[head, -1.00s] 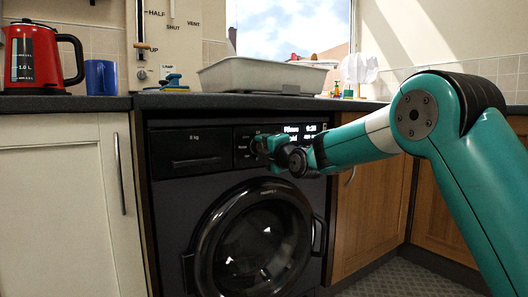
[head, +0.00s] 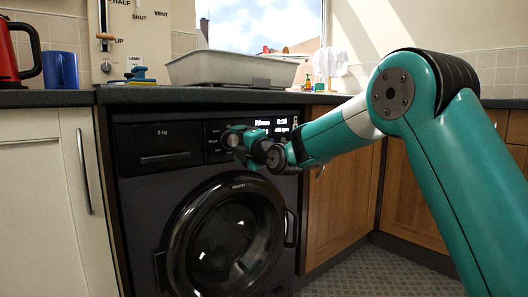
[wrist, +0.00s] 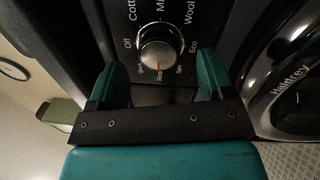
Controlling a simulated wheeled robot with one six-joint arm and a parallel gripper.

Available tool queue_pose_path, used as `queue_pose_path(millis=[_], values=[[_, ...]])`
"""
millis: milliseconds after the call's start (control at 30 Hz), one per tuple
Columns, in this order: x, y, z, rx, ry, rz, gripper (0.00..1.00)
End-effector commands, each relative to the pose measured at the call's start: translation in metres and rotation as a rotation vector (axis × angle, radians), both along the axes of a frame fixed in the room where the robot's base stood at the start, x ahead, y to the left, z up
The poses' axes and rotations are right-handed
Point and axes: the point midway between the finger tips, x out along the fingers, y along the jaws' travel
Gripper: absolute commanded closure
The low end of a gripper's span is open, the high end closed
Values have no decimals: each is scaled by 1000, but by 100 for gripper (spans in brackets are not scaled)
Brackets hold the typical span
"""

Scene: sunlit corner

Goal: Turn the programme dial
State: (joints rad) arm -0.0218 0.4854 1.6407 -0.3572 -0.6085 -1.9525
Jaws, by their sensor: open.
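The programme dial (wrist: 162,48) is a round silver knob with a red mark, on the black panel of the dark washing machine (head: 140,215). In the wrist view the red mark points toward the word "Rins", between "Quick" and "Spin". My gripper (wrist: 160,75) is open, with one teal finger to the lower left of the dial and one to its lower right. No contact with the dial can be made out. In the head view my gripper (head: 238,138) is in front of the panel and hides most of the dial. The lit display (head: 270,125) reads "Rinse" and 0:36.
The round door (head: 225,240) is shut below the panel. The worktop (head: 150,97) overhangs above, carrying a grey basin (head: 220,70), a blue mug (head: 60,70) and a red kettle (head: 8,55). Wooden cupboards (head: 340,190) stand to the right. The floor at right is clear.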

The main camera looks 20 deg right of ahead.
Motion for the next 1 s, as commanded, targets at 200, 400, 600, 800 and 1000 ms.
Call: queue_pose_path(millis=[200,400,600,800,1000], values=[[-51,-17,-2,2,2,-2,25],[-98,-32,-8,1,1,-2,25],[-129,-42,-11,0,1,-1,25],[-140,-45,-12,0,-1,1,25],[-140,-45,-11,0,-1,1,25]])
